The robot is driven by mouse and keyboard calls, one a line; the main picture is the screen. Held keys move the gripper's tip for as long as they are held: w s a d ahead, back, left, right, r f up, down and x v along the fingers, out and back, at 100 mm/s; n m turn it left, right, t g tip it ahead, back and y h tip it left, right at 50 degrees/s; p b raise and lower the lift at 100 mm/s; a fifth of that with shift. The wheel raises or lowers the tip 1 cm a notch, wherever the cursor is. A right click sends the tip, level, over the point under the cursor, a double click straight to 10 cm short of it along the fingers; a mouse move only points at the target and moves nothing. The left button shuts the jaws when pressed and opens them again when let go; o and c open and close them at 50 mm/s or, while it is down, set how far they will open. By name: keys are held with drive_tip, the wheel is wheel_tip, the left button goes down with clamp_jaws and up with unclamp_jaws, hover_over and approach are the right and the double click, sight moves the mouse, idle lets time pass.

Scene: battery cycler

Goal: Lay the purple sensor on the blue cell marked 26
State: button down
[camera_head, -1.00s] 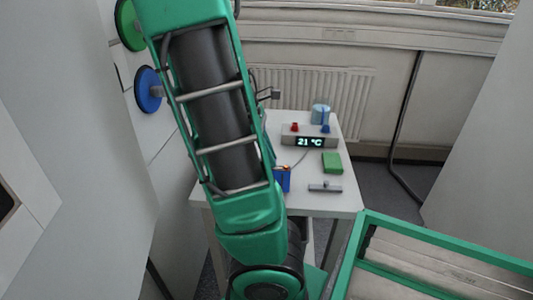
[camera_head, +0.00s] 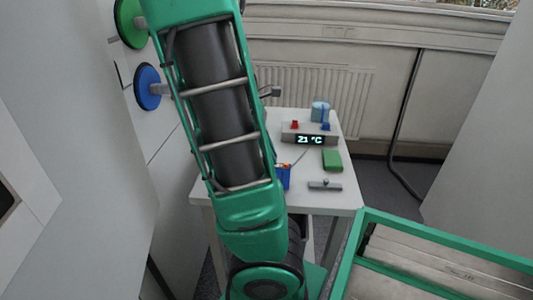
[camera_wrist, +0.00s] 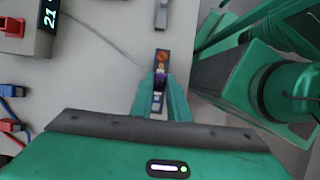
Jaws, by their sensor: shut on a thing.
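In the wrist view, my gripper (camera_wrist: 160,86) points down with its green fingers closed on a small purple piece, the sensor (camera_wrist: 159,80). A narrow blue piece with an orange round mark (camera_wrist: 162,58) shows just past the fingertips; it looks like the cell, but I cannot read a 26. I cannot tell whether sensor and cell touch. In the head view, a blue piece with an orange edge (camera_head: 284,177) shows beside my arm on the table. My arm hides the gripper there.
A display box reading 21 °C (camera_head: 309,140) stands at the back of the white table (camera_head: 343,200). A thin cable runs from it. A green block (camera_head: 332,160) and a grey clamp-like part (camera_head: 325,185) lie at right. Blue and red plugs (camera_wrist: 12,122) lie at wrist-view left.

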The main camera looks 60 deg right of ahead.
drive_tip(key=shift+f, duration=0.45)
idle(0.8)
drive_tip(key=c, duration=1.6)
unclamp_jaws()
drive_tip(key=shift+r, duration=0.1)
drive_tip(key=v, duration=1)
drive_tip(key=shift+w+r, duration=0.15)
drive_tip(key=shift+w, duration=0.1)
drive_tip(key=shift+s+a+f+m+t+y, duration=0.35)
drive_tip(key=shift+s+a+f+m+t, duration=0.45)
drive_tip(key=shift+a+m, duration=1.75)
drive_tip(key=shift+s+a+f+m+t+y, duration=0.3)
drive_tip(key=shift+s+a+f+m+t, duration=0.45)
drive_tip(key=shift+a, duration=3.15)
drive_tip(key=shift+s+a+f+m+t+y, duration=0.45)
drive_tip(key=shift+a+f+m, duration=0.5)
drive_tip(key=shift+a+m, duration=1.75)
